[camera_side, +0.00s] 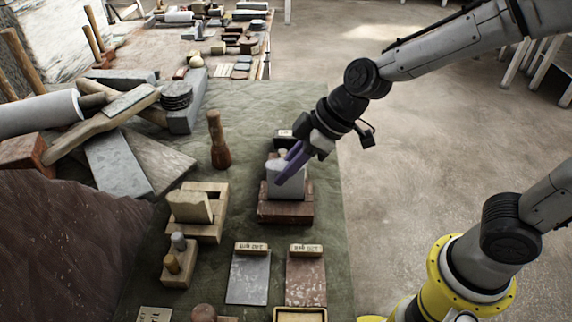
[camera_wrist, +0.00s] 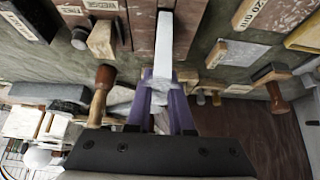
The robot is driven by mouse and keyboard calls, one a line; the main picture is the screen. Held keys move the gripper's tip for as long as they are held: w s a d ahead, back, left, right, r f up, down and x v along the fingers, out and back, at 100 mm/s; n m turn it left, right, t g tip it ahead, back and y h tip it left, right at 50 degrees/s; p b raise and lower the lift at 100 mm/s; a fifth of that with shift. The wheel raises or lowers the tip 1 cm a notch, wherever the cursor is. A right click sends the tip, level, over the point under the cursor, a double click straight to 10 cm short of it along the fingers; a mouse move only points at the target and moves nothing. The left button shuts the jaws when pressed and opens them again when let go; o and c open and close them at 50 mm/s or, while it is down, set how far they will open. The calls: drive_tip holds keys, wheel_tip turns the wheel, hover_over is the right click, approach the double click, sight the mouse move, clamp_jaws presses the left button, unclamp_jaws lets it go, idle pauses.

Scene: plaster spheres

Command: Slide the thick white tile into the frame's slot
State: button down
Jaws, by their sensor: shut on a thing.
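The thick white tile (camera_side: 288,183) stands upright at the reddish-brown frame (camera_side: 286,211) in the side view. In the wrist view the tile (camera_wrist: 163,45) shows as a pale narrow edge between the frame's two brown sides (camera_wrist: 190,28). My gripper (camera_side: 287,170) has purple fingers and comes down from the upper right, shut on the tile. Its fingers (camera_wrist: 161,85) lie on both sides of the tile in the wrist view. The tile's lower edge is hidden, so I cannot tell how deep it sits in the slot.
A pale wooden holder with a cream block (camera_side: 190,206) stands left of the frame. A wooden-handled tool (camera_side: 218,140) stands behind it. Two labelled flat plates (camera_side: 249,278) lie in front. Stone slabs and a mallet (camera_side: 105,125) crowd the left. The cloth's right edge is near the frame.

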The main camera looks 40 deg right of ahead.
drive_tip(key=shift+f, duration=1.2)
drive_tip(key=c, duration=0.7)
unclamp_jaws()
drive_tip(key=shift+r, duration=2)
